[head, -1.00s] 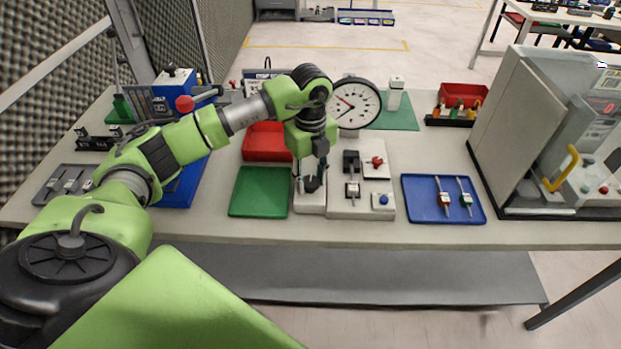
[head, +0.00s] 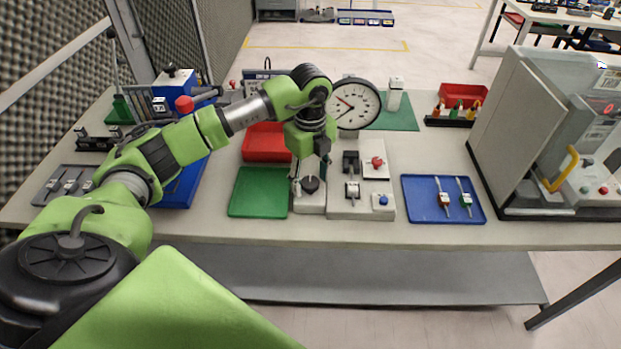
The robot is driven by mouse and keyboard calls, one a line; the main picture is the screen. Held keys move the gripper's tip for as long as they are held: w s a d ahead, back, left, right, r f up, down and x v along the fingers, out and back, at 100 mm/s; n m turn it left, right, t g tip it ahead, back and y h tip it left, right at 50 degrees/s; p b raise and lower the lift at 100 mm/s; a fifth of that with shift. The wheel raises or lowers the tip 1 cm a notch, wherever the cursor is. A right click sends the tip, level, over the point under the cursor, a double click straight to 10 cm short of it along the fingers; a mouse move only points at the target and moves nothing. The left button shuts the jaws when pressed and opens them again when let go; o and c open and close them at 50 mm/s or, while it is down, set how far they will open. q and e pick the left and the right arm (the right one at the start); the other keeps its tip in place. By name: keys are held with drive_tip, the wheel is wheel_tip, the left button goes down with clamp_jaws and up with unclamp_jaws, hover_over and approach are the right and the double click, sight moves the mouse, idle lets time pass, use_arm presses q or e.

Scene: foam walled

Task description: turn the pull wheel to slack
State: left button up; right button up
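A small dark round wheel (head: 311,186) sits on a light grey base plate (head: 310,207) in the middle of the bench. I take it to be the pull wheel. A round white dial (head: 354,103) with a black rim and a red hand stands behind it. My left gripper (head: 311,177) points down over the wheel. Its fingers look spread, one on each side, with the wheel showing below and between them. I see no clear contact. The wheel's far side is partly hidden. My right gripper is not in view.
To the right is a grey block with a black slide, a red knob (head: 376,162) and a blue button (head: 382,200). A green tray (head: 259,193) lies left, a blue tray (head: 418,206) right. A red bin (head: 262,150) stands behind. A grey machine (head: 520,130) fills the bench's right end.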

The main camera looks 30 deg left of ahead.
sight(310, 182)
use_arm(q)
wheel_tip(310, 182, up, 12)
idle(0.6)
drive_tip(key=shift+s+f, duration=0.1)
idle(0.4)
